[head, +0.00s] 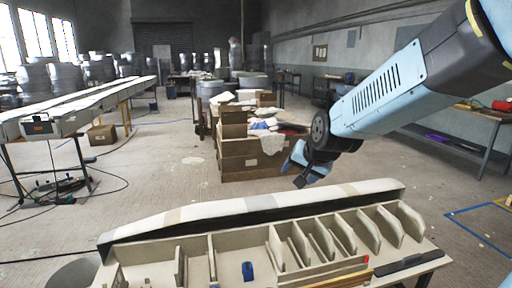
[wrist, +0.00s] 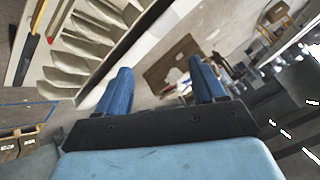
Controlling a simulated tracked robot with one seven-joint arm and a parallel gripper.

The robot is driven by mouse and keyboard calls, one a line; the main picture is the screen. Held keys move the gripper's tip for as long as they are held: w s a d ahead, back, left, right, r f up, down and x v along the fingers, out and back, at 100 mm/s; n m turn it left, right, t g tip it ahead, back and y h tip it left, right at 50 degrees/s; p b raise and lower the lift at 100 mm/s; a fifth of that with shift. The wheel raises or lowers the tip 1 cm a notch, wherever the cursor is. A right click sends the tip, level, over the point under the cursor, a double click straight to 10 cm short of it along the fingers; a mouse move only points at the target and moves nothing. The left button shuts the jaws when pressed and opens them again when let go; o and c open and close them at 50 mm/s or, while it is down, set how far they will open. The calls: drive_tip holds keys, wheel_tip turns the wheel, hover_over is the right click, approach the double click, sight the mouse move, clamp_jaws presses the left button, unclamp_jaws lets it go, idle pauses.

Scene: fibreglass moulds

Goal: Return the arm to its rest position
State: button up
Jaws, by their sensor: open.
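My arm comes in from the upper right of the head view. My gripper (head: 301,168) hangs at its end, in the air beyond the far edge of the mould, to the right of the wooden crate in part. In the wrist view my gripper (wrist: 162,88) shows two blue fingers spread wide apart, with nothing between them. The long beige mould (head: 270,205) with ribbed compartments lies below in the head view. The mould also shows at the upper left of the wrist view (wrist: 68,75).
A wooden crate (head: 240,165) heaped with material stands on the floor behind the gripper. A small blue object (head: 248,271) sits in the mould. A long white mould on a stand (head: 75,108) is at left. A workbench (head: 470,125) stands at right. Floor between is open.

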drive_tip(key=s+d+r+n, duration=0.1)
drive_tip(key=s+d, duration=0.3)
drive_tip(key=s, duration=0.3)
drive_tip(key=s+d+r+n+g+h, duration=0.1)
drive_tip(key=s+d+r, duration=0.1)
drive_tip(key=s+d, duration=0.2)
drive_tip(key=s+d+r+n+g+h, duration=0.1)
drive_tip(key=s+d+r, duration=0.1)
drive_tip(key=s, duration=0.7)
drive_tip(key=shift+s+d+n, duration=0.35)
drive_tip(key=shift+d+n, duration=0.05)
drive_tip(key=shift+d, duration=0.5)
